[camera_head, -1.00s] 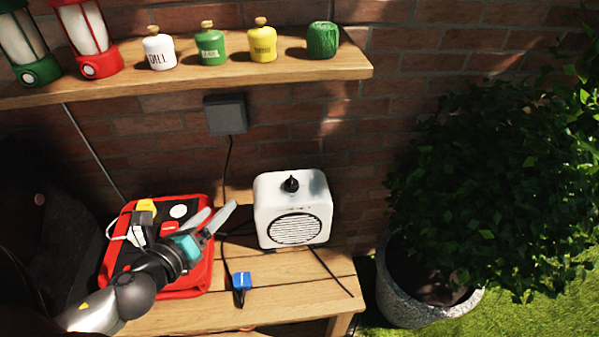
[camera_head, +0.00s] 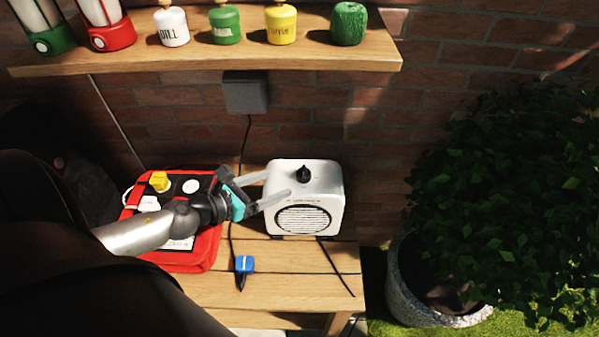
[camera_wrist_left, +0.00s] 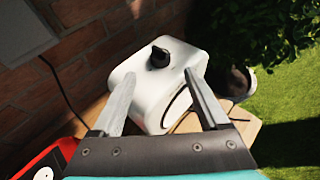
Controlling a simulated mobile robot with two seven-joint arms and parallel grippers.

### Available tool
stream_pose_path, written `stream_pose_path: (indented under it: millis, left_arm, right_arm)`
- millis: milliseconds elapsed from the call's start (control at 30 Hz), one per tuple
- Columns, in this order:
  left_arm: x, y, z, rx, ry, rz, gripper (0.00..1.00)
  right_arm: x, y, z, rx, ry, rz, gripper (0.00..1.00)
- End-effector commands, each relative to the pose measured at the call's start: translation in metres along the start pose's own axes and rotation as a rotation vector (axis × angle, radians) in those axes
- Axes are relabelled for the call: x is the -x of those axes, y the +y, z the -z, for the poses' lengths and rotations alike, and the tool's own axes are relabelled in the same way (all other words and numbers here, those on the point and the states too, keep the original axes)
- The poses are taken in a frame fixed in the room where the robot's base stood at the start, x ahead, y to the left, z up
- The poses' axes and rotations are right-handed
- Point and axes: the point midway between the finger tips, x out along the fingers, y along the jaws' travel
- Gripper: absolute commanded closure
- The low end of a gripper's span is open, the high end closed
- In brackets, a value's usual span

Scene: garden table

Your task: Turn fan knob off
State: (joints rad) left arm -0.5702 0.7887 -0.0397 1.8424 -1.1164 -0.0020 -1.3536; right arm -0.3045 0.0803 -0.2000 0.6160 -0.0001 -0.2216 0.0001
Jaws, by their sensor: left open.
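The white fan (camera_head: 304,196) stands on the wooden table against the brick wall, its round grille facing front. Its black knob (camera_head: 304,174) sits on the top; the knob also shows in the left wrist view (camera_wrist_left: 159,57). My left gripper (camera_head: 275,185) is open, its fingers pointing at the fan from the left. In the left wrist view the fan (camera_wrist_left: 140,80) lies beyond the two spread fingers, with the knob farther off between them and nothing held. I cannot tell whether the fingers touch the fan. My right gripper is not in view.
A red bag (camera_head: 205,243) lies left of the fan under my left arm. A blue plug-like item (camera_head: 244,264) lies in front on the table (camera_head: 290,262). A shelf (camera_head: 210,55) with jars runs above. A potted bush (camera_head: 410,290) stands right.

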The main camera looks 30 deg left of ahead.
Motion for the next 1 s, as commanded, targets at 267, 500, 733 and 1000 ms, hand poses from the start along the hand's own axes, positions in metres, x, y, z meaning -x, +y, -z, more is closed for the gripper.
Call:
stream_pose_path:
  millis: [267,500,733,1000]
  left_arm:
    - [-0.030,0.000,-0.001,0.002,-0.003,-0.001,0.22]
    - [-0.057,0.000,-0.001,0.003,-0.003,-0.002,0.22]
    - [-0.082,0.000,0.000,0.003,-0.002,-0.001,0.22]
    - [-0.096,0.000,0.000,0.002,0.000,-0.001,0.22]
  right_arm:
    - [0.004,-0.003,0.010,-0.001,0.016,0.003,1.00]
    - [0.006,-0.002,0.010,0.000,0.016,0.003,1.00]
    - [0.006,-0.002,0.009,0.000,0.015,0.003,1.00]
    - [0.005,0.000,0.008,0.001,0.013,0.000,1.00]
